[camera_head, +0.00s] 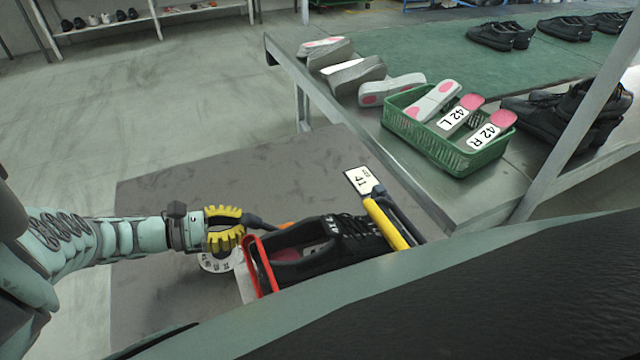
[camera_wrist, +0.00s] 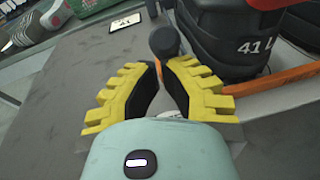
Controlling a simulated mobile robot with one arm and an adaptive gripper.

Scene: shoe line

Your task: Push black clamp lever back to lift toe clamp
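A black shoe (camera_head: 322,248) marked 41 lies in the fixture on the grey table; it also shows in the wrist view (camera_wrist: 222,40). A dark lever handle (camera_head: 258,221) stands beside the shoe, and its rounded black end (camera_wrist: 164,42) shows just past my fingertips. An orange bar (camera_wrist: 280,76) runs beside the shoe. My gripper (camera_head: 240,227) comes from the left, its yellow fingertips drawn nearly together close to the lever end. I cannot tell whether they touch it. A yellow bar (camera_head: 386,224) with dark parts stands at the shoe's far end.
A red frame (camera_head: 263,264) surrounds the shoe's near end. A numbered card (camera_head: 361,180) lies beyond the shoe. The grey table (camera_head: 200,180) is clear behind my gripper.

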